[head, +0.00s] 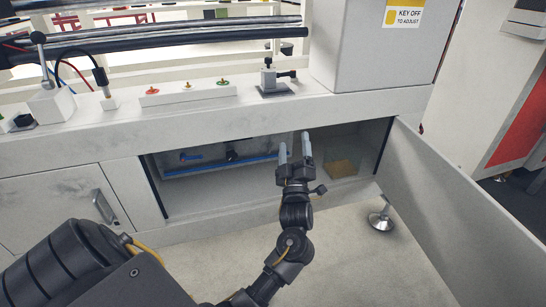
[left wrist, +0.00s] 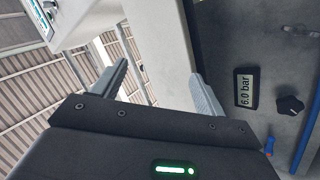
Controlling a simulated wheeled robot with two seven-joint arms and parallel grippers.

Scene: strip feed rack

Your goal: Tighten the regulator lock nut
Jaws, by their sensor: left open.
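My left gripper (head: 294,147) is in front of the open cabinet in the head view, its two pale fingers pointing up and apart with nothing between them. In the left wrist view the same gripper (left wrist: 158,82) shows spread, empty fingers. A black knob (left wrist: 290,105), apparently the regulator's, sits on the grey panel to the right of the fingers, beside a "6.0 bar" display (left wrist: 244,90). A small dark fitting (head: 231,155) shows inside the cabinet in the head view. The gripper touches neither. I cannot make out a separate lock nut. My right gripper is out of view.
The cabinet door (head: 455,215) stands open at the right. The bench top (head: 335,107) overhangs the opening.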

